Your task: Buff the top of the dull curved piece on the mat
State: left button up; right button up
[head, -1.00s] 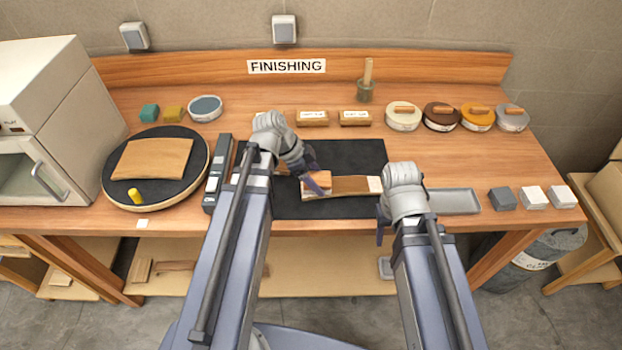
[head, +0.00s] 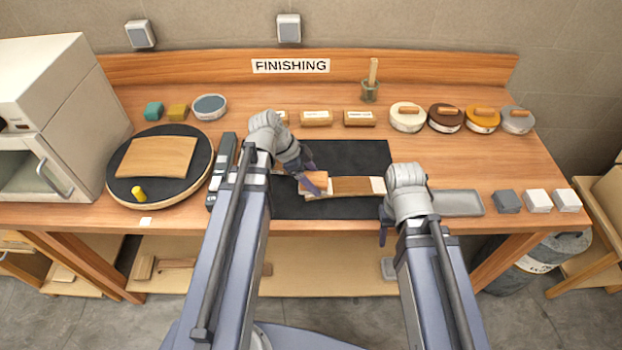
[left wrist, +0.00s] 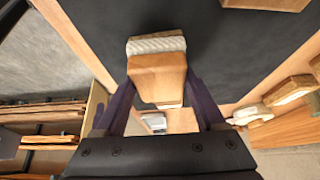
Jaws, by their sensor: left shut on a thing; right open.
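The curved wooden piece (head: 352,187) lies on the black mat (head: 350,153), its brown top showing right of my left gripper and a pale patch at its right end. My left gripper (head: 313,184) is shut on a wooden buffing block (left wrist: 158,78) with a white ribbed pad on one face. In the head view the block is over the piece's left end; I cannot tell whether the pad touches it. The gripper hides part of that end. My right gripper (head: 384,228) is open and empty by the table's front edge, right of the piece.
A round dark turntable (head: 128,190) with a bent sheet stands at the left. A grey tray (head: 457,203) and several small blocks (head: 507,201) lie at the right. Labelled blocks (head: 316,118) and lidded tins (head: 407,117) line the back. The mat's back is clear.

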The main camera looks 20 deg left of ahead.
pick_arm(q)
jog(key=shift+w+d, duration=0.2)
jog(key=shift+d, duration=0.35)
jog(key=shift+w+d, duration=0.15)
jog(key=shift+d, duration=0.4)
jog(key=shift+w+d+r, duration=0.1)
jog(key=shift+w+d, duration=0.35)
jog(key=shift+d, duration=0.6)
jog(key=shift+w+d, duration=0.4)
jog(key=shift+d, duration=0.6)
jog(key=shift+w+d+r, duration=0.1)
jog(key=shift+w+d, duration=0.35)
jog(key=shift+d, duration=0.6)
jog(key=shift+d, duration=0.1)
jog(key=shift+w+d+f, duration=0.1)
jog(key=shift+w+d, duration=0.25)
jog(key=shift+d, duration=0.4)
jog(key=shift+w+d+f, duration=0.1)
jog(key=shift+w+d, duration=0.2)
jog(key=shift+d, duration=0.45)
jog(key=shift+w+d, duration=0.25)
jog(key=shift+d, duration=0.3)
jog(key=shift+w+d, duration=0.25)
jog(key=shift+d, duration=0.3)
jog(key=shift+w+d, duration=0.1)
jog(key=shift+d, duration=0.3)
